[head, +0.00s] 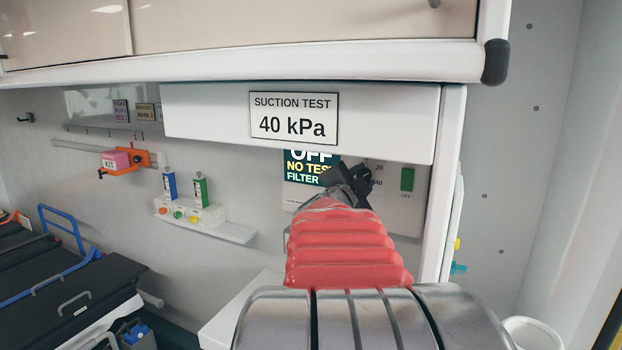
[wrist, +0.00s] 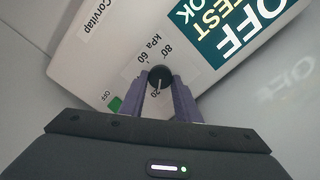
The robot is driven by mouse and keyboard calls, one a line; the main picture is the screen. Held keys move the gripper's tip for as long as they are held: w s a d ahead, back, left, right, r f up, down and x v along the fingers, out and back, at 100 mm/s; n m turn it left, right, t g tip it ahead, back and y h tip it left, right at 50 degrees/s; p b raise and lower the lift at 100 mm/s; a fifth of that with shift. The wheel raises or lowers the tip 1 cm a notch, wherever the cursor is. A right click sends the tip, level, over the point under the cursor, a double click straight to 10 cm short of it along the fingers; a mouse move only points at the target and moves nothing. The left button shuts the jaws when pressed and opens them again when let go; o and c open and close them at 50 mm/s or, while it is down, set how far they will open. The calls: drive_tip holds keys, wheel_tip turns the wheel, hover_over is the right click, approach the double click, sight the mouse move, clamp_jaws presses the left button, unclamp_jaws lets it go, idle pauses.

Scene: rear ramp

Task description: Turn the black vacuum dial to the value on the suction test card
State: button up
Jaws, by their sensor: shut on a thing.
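The suction test card (head: 294,118) reads 40 kPa in the head view. The black vacuum dial (wrist: 158,74) is round and sits on a pale suction panel (wrist: 112,57). My gripper (wrist: 158,80) is shut on the dial, with one finger on each side of it. A light pointer mark on the dial seems to face the 20 label in the wrist view. Labels 60 and 80 also show there; 40 is hidden. In the head view my gripper (head: 350,178) covers the dial, and 20 and 40 show just right of it.
A dark display (head: 301,168) reads OFF, NO TEST, FILTER. A green switch (head: 407,180) marked OFF is right of the dial. A white overhang carries the card above my gripper.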

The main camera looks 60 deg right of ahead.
drive_tip(key=m, duration=1.3)
drive_tip(key=shift+w+f, duration=0.15)
drive_tip(key=shift+w, duration=0.05)
idle(0.3)
drive_tip(key=o, duration=1)
drive_tip(key=shift+w, duration=0.1)
drive_tip(key=shift+s, duration=0.2)
